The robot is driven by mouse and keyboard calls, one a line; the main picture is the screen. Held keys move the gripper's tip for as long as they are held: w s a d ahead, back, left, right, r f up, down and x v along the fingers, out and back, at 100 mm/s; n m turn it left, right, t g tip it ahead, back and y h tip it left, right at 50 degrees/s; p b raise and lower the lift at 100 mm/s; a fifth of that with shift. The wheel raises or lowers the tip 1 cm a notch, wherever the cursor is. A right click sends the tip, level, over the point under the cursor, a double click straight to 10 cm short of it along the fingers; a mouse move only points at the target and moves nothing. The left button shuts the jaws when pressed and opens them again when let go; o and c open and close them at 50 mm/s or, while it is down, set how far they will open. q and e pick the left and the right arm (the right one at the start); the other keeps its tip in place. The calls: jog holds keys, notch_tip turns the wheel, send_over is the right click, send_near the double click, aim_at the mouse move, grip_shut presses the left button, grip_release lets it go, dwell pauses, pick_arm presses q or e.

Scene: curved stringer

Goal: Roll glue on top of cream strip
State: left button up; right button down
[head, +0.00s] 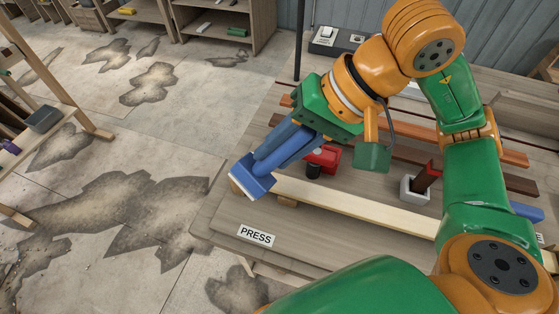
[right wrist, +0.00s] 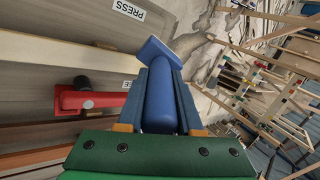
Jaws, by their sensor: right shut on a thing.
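The cream strip (head: 350,207) lies lengthwise on the bench, and its left end is near the blue tool in the head view. It also shows at the left of the right wrist view (right wrist: 70,54). My right gripper (head: 272,160) is shut on a blue tool with a wide, flat head (head: 252,180). In the right wrist view the tool's blue handle (right wrist: 160,100) sits between the two fingers. The tool head is at the strip's left end; whether it touches the strip cannot be told. My left gripper is not in view.
A red tool (head: 326,156) with a black part stands behind the strip. A pale cup holding a dark red piece (head: 415,188) stands further right. A PRESS label (head: 256,237) lies near the front edge. Reddish-brown strips lie at the back. Open floor is left of the bench.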

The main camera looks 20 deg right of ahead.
jog(key=shift+s+d+r+p, duration=0.1)
jog(key=shift+r+p, duration=1.3)
jog(key=shift+r, duration=0.95)
jog(key=shift+f, duration=0.1)
